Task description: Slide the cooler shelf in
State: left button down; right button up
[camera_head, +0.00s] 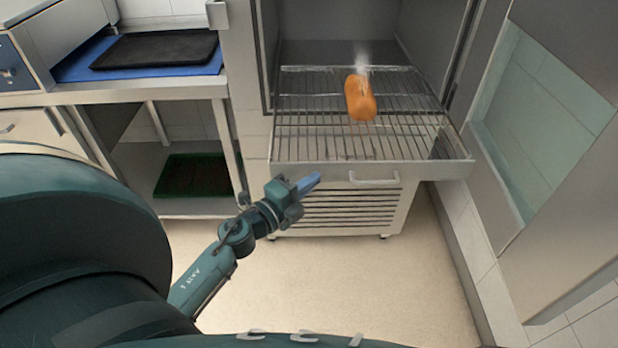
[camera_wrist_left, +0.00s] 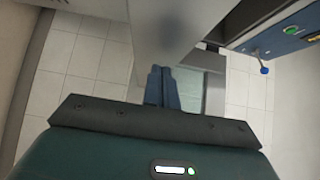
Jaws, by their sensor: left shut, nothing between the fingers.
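The cooler shelf (camera_head: 290,147) is a wire rack with a flat metal front edge. In the head view it sticks out of the open cooler (camera_head: 340,25) toward me, its back part still inside. An orange-brown, loaf-like item (camera_head: 360,98) lies on the rack, with a whitish blur at its far end. My left gripper (camera_head: 308,184) is shut and empty, in front of and slightly below the left part of the shelf's front edge. In the left wrist view its two blue fingers (camera_wrist_left: 162,88) are together, close to a grey surface. My right gripper is not in view.
The cooler door (camera_head: 560,150) stands open on the right. A slatted panel with a handle (camera_head: 374,179) is below the shelf. The floor (camera_head: 350,280) in front is clear.

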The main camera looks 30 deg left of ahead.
pick_arm(q)
jog(key=shift+w+a, duration=0.2)
jog(key=shift+w, duration=0.05)
